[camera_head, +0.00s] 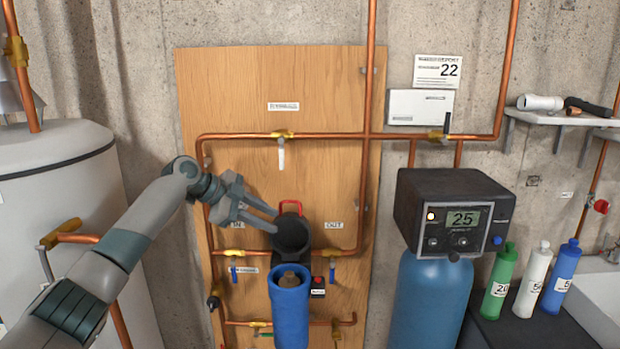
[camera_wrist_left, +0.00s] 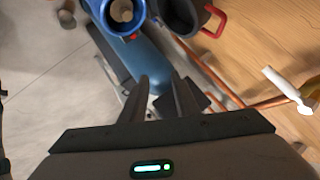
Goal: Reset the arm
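My left arm comes in from the left in the head view. Its gripper (camera_head: 276,220) is just left of a dark round filter head (camera_head: 293,236) with a red handle (camera_head: 291,206); I cannot tell whether they touch. In the left wrist view my left gripper (camera_wrist_left: 164,84) has its two fingers apart with nothing held between them. A blue filter housing (camera_head: 290,318), open at the top with a brownish thing inside, is below the filter head. The blue housing (camera_wrist_left: 124,14) and the dark head also show at the top of the wrist view. My right gripper is not in view.
A wooden panel (camera_head: 240,85) carries copper pipes with valves around my gripper. A white tank (camera_head: 55,180) stands at the left. A blue tank (camera_head: 432,300) with a dark control box (camera_head: 455,200) reading 25 stands at the right, near green, white and blue bottles.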

